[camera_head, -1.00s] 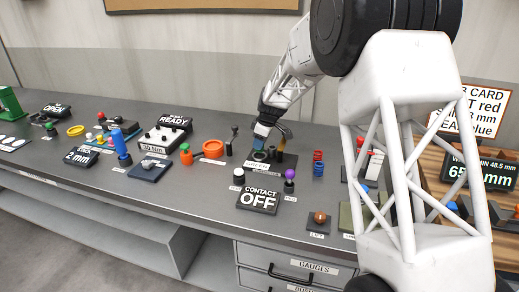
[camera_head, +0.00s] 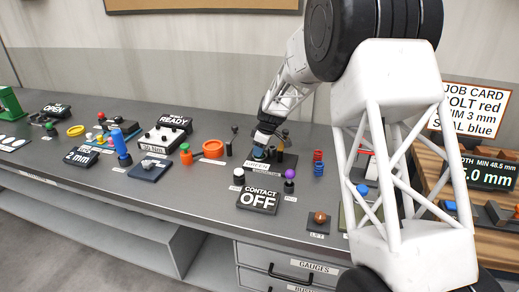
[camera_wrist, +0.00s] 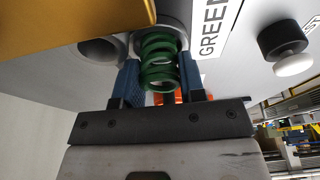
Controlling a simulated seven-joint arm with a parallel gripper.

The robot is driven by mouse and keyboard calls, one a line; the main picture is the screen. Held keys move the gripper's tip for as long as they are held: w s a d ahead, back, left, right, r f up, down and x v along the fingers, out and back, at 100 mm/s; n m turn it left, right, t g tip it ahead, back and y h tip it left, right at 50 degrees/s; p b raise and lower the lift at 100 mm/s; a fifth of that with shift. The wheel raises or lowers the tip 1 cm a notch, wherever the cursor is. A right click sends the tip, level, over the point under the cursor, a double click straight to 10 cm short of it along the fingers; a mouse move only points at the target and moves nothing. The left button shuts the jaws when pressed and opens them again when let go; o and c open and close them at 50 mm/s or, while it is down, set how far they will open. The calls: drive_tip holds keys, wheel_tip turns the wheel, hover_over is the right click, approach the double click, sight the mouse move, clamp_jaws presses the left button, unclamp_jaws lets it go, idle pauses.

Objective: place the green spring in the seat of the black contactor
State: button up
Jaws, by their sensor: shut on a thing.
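The green spring (camera_wrist: 158,66) stands between the blue fingers of my gripper (camera_wrist: 158,85) in the wrist view, which are shut on it. The spring's far end is at a round grey seat (camera_wrist: 148,22); I cannot tell whether it is fully in. A second round opening (camera_wrist: 102,48) lies to its left. In the head view my gripper (camera_head: 261,152) is low over a black base (camera_head: 286,163), which I take for the black contactor. The fingers hide the spring there. A label beginning "GREE" (camera_wrist: 208,34) lies beside the seat.
Red and blue springs (camera_head: 318,163) stand just right of the base.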

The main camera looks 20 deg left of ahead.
drive_tip(key=shift+f, duration=0.1)
drive_tip(key=o, duration=1)
drive_tip(key=shift+o, duration=0.2)
drive_tip(key=v, duration=1.2)
idle(0.4)
